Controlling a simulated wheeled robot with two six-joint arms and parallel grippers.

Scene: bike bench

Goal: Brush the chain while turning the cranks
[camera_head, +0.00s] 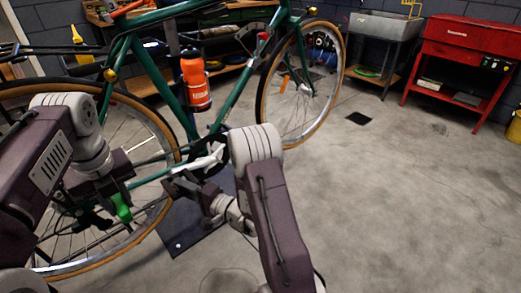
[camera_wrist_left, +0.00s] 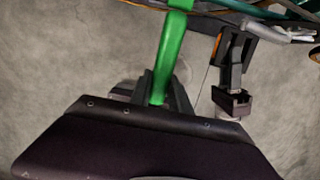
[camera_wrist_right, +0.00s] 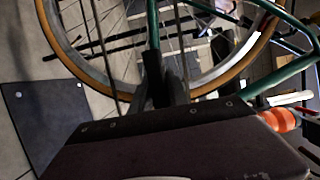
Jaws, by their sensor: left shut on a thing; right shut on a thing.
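The green-framed bike (camera_head: 132,45) fills the left and middle of the head view. My left gripper (camera_head: 120,192) is shut on a green-handled brush (camera_head: 123,209) beside the rear wheel (camera_head: 160,133); the handle also shows in the left wrist view (camera_wrist_left: 170,50). The bristles are not clear. My right gripper (camera_head: 178,184) is beside the silver crank (camera_head: 207,161) and shut on what seems to be its pedal end, mostly hidden by the fingers. The chainring (camera_head: 222,150) is partly behind my right arm. The chain is thin and hard to make out, running back toward the rear wheel.
A dark mat (camera_head: 195,232) lies on the floor under the bike. An orange bottle (camera_head: 194,82) sits on the frame. A red cart (camera_head: 462,55) and a grey sink (camera_head: 380,32) stand at the back right. The right-hand floor is clear.

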